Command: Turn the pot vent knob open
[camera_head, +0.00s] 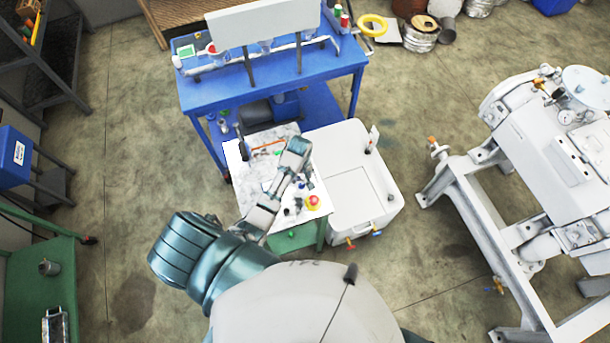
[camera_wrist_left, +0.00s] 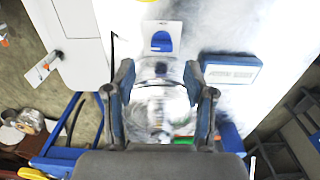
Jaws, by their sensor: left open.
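My left arm reaches over a small white-topped worktable (camera_head: 240,170) in the head view. My left gripper (camera_head: 301,180) points down at the tabletop there and looks small. In the left wrist view my left gripper (camera_wrist_left: 158,72) is open, with one finger on each side of a shiny, rounded, see-through vessel (camera_wrist_left: 155,108), which may be the pot. A small dark cap-like part (camera_wrist_left: 161,68) shows between the fingertips and may be the vent knob. I cannot tell whether either finger touches it. My right gripper is not in view.
A white tank (camera_head: 365,150) stands against the table's right side. A red-and-yellow button (camera_head: 312,202) is near the table's front edge. A blue bench (camera_head: 310,70) stands behind. A large white machine (camera_head: 555,150) is on the right. A blue box (camera_wrist_left: 231,71) lies beside the fingers.

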